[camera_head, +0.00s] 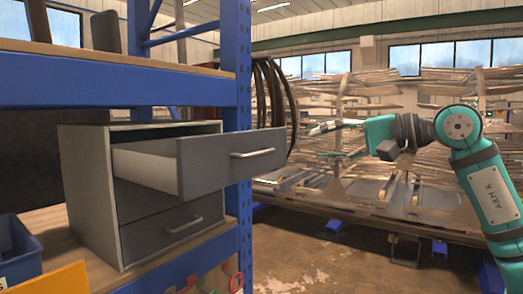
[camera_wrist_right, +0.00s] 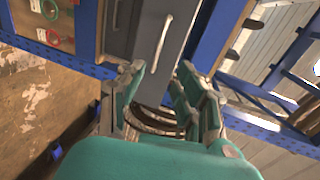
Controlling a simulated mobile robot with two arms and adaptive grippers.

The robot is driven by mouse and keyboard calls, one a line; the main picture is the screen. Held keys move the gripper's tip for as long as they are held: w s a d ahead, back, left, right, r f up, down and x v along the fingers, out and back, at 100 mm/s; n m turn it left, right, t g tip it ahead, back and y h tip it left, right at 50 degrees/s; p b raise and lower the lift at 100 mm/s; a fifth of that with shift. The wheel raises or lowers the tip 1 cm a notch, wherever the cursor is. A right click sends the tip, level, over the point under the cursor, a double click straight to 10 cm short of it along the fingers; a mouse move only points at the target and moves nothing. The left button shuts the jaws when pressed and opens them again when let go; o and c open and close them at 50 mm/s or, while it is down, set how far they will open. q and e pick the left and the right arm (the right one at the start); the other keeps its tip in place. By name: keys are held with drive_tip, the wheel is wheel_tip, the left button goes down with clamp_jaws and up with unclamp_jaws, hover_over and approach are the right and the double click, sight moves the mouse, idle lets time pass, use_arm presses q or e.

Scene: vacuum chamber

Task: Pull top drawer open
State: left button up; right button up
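A grey two-drawer cabinet (camera_head: 85,185) stands on the blue-framed shelf at the left of the head view. Its top drawer (camera_head: 150,165) is pulled well out, with its inner side wall showing. The top drawer's bar handle (camera_head: 252,153) is on its grey front, and a bar handle also shows in the right wrist view (camera_wrist_right: 160,42). The bottom drawer (camera_head: 170,225) is shut. My right gripper (camera_head: 318,143) is open and empty, to the right of the handle and apart from it. In the right wrist view its spread fingers (camera_wrist_right: 162,80) point towards the handle. My left gripper is out of view.
A blue shelf post (camera_head: 243,230) stands beside the cabinet. A blue bin (camera_head: 18,250) and a yellow item (camera_head: 50,280) lie at the lower left. A rack of slats (camera_head: 400,110) stands behind my right arm. Open floor shows at bottom centre.

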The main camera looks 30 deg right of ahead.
drive_tip(key=p, duration=0.3)
approach(261, 153)
drive_tip(key=p+x, duration=0.3)
drive_tip(key=x, duration=0.6)
drive_tip(key=shift+w+a+r, duration=0.1)
drive_tip(key=shift+w, duration=0.05)
drive_tip(key=shift+w+a+f+p, duration=0.25)
drive_tip(key=shift+w+p, duration=0.2)
drive_tip(key=shift+w, duration=0.1)
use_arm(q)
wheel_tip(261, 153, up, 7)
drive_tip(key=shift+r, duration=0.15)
use_arm(e)
drive_tip(key=shift+c, duration=0.3)
clamp_jaws()
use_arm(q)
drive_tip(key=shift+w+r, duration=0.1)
use_arm(e)
drive_tip(key=shift+w, duration=0.1)
